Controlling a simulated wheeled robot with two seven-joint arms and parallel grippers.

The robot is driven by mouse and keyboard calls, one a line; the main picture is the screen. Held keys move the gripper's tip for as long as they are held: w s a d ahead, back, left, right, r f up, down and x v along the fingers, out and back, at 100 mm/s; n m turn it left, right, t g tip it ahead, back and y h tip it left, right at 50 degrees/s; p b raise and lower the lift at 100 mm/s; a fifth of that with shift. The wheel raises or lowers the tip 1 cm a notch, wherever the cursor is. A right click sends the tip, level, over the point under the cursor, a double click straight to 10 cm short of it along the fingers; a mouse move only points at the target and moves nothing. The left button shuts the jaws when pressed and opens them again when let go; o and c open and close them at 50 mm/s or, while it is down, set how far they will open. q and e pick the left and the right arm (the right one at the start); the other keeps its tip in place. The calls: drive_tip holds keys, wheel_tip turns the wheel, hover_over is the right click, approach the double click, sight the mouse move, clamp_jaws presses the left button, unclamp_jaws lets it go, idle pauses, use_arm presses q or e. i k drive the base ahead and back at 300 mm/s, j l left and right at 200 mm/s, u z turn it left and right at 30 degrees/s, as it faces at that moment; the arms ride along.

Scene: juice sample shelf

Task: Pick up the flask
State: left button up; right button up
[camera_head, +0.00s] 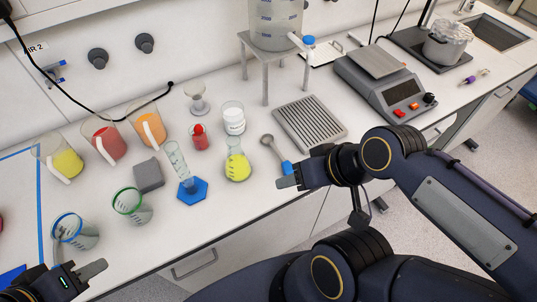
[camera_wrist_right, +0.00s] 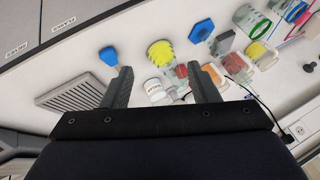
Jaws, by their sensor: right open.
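The flask (camera_head: 237,167) is a clear conical glass with yellow liquid, upright on the white bench. It also shows in the right wrist view (camera_wrist_right: 160,53), beyond and between my finger tips. My right gripper (camera_head: 289,180) is to the right of the flask at the bench's front edge, apart from it. In the right wrist view my right gripper (camera_wrist_right: 167,69) is open, with nothing between its fingers. My left gripper (camera_head: 76,260) is at the lower left, near a blue-rimmed beaker (camera_head: 78,235). Its fingers look spread, and the left one is partly unclear.
Close around the flask stand a graduated cylinder on a blue base (camera_head: 192,191), a red bottle (camera_head: 200,138), a white jar (camera_head: 233,120) and a blue-handled spoon (camera_head: 271,146). A grey rack (camera_head: 310,123) and scale (camera_head: 385,87) lie right. Beakers stand left.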

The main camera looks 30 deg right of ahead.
sight(237, 169)
drive_tip(key=z, duration=0.6)
drive_tip(key=k+l+z, duration=0.15)
drive_tip(key=l, duration=0.2)
drive_tip(key=l+z, duration=0.1)
drive_tip(key=l, duration=0.25)
drive_tip(key=k+l+z, duration=0.15)
drive_tip(key=l, duration=0.25)
